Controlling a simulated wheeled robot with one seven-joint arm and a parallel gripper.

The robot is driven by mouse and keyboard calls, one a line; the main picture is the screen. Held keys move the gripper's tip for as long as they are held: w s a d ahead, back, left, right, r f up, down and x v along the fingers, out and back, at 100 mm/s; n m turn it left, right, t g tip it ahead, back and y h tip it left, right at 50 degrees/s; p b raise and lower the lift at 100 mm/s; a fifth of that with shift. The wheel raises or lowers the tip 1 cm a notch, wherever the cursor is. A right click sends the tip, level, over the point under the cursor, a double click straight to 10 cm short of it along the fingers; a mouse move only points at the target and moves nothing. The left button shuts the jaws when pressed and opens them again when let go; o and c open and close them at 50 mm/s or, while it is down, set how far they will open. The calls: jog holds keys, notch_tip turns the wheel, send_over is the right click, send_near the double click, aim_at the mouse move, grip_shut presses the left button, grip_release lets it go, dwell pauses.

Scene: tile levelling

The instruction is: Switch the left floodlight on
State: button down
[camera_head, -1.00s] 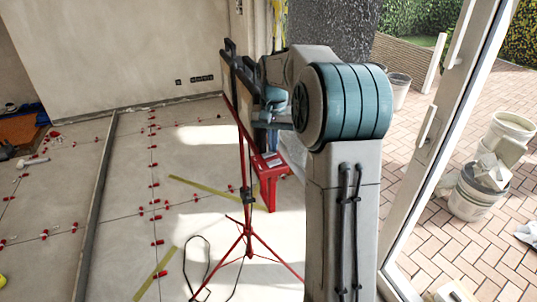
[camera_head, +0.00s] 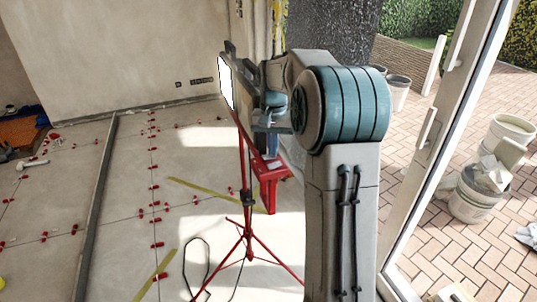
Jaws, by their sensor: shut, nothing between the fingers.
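A floodlight (camera_head: 226,83) stands on a red tripod (camera_head: 247,215) left of my arm, and its panel glows bright white. The dark back part of the lamp head (camera_head: 250,88) faces my arm. A second lamp cannot be made out clearly. My gripper (camera_head: 267,118) is close behind the lamp head, partly hidden by my own arm links. It is shut with nothing held. Its fingertips, the switch and any contact between them cannot be made out.
A black cable (camera_head: 197,262) loops on the tiled floor, with red levelling clips (camera_head: 155,205) along the joints. A glass door frame (camera_head: 437,140) is close on the right.

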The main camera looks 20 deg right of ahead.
jog(key=shift+r+p, duration=2.45)
jog(key=shift+r, duration=0.8)
